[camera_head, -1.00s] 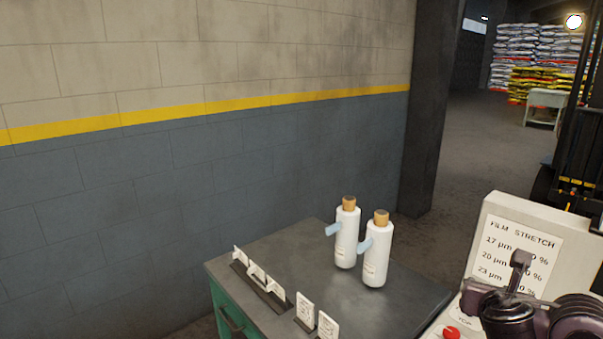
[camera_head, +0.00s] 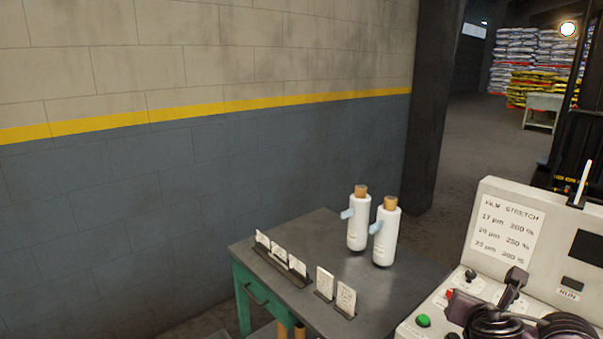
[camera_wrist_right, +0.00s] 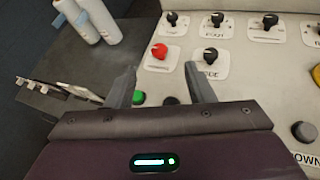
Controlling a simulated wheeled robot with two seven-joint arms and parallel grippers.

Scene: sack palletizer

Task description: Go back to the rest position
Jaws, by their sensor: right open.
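My right gripper (camera_wrist_right: 163,88) is open and empty in the right wrist view, its two grey fingers apart above the control panel (camera_wrist_right: 240,85). A red button (camera_wrist_right: 159,51) and a black knob (camera_wrist_right: 211,55) lie beyond the fingertips, and a green button (camera_wrist_right: 138,98) shows beside the left finger. In the head view, dark parts of my right arm cover the lower right of the panel (camera_head: 478,262). I cannot tell there whether the fingers touch anything. My left gripper is in neither view.
A bench (camera_head: 330,245) with a green frame stands left of the panel, against the wall. It holds two white bottles (camera_head: 358,225) (camera_head: 384,240) and several small white cards (camera_head: 281,258). Stacked sacks (camera_head: 540,60) and a pale table (camera_head: 541,104) stand far back right.

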